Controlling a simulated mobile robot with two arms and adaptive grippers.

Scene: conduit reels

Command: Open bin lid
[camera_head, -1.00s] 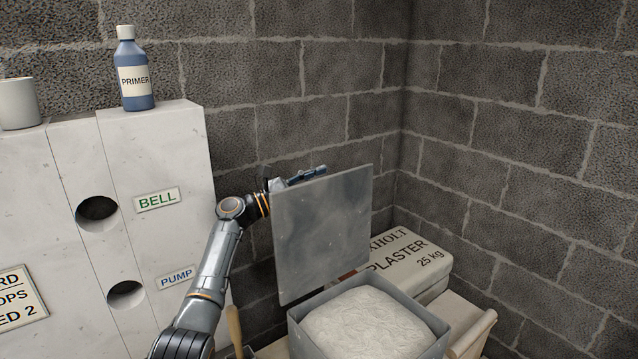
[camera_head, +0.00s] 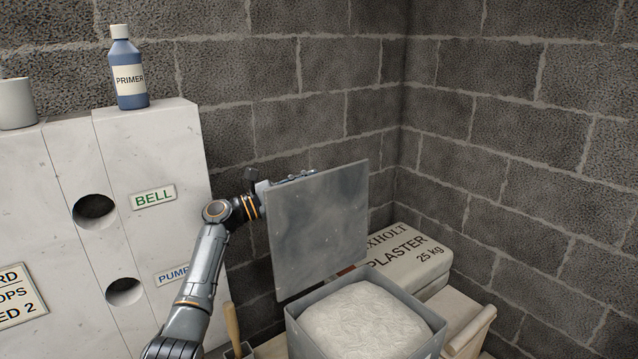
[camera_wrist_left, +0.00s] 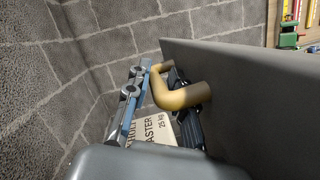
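The bin lid (camera_head: 320,230), a flat grey metal plate, stands upright above the left edge of the grey bin (camera_head: 300,338). The bin is open at the top and full of white powder (camera_head: 365,318). In the left wrist view the lid (camera_wrist_left: 250,95) shows from its other side, with a bent brass handle (camera_wrist_left: 185,97) on it. My left gripper (camera_head: 283,178) is on the lid's far left side, partly hidden by it. In the wrist view its fingers are apart on either side of the handle, with visible gaps. My right gripper is out of view.
A plaster bag (camera_head: 405,258) lies behind the bin near the block wall. A pale cabinet (camera_head: 150,235) stands left of my arm, with a primer bottle (camera_head: 129,75) and a mug (camera_head: 16,103) on top. A wooden handle (camera_head: 231,325) sticks up left of the bin.

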